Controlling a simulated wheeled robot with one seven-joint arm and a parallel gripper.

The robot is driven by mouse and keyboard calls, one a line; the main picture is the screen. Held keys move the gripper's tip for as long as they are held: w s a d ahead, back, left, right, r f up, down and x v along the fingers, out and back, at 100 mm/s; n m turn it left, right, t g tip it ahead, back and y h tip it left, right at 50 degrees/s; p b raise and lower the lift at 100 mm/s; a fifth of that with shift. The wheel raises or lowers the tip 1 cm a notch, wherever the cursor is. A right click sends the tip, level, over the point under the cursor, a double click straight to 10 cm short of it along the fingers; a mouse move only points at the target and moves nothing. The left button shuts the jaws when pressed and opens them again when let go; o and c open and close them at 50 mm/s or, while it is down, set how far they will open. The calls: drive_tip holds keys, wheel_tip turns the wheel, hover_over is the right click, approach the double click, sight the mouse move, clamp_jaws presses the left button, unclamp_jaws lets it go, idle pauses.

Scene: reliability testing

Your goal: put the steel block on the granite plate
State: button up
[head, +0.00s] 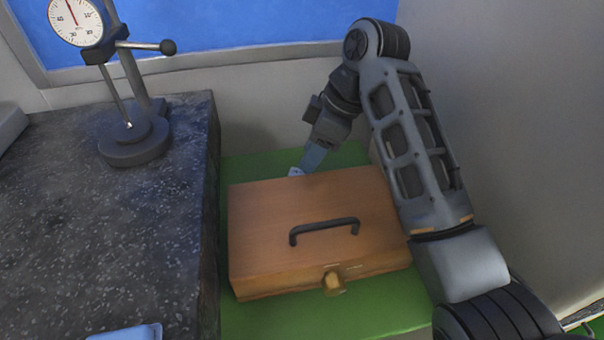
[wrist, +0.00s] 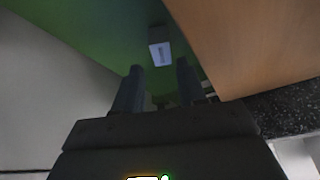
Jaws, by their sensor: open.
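The steel block (head: 295,171) is a small pale shape just behind the wooden box in the head view, mostly hidden by the box. In the wrist view the block (wrist: 160,54) lies on the green surface, ahead of my fingers and near the line between them. My gripper (head: 306,165) points down behind the box, close to the block. In the wrist view my gripper (wrist: 160,72) is open, with nothing between its fingers. The speckled dark granite plate (head: 90,240) fills the left of the head view; its edge also shows in the wrist view (wrist: 290,100).
A wooden box (head: 270,210) with a black handle and brass latch stands on the green surface (head: 370,308) right of the plate. A dial gauge on a stand (head: 135,142) stands on the plate's back part. A pale blue item (head: 130,332) lies at its front. Walls stand behind and right.

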sight(300, 172)
drive_tip(key=p+x, duration=0.1)
drive_tip(key=x, duration=0.3)
drive_tip(key=shift+s+a+f, duration=0.1)
drive_tip(key=shift+f, duration=0.3)
drive_tip(key=shift+c, duration=0.2)
clamp_jaws()
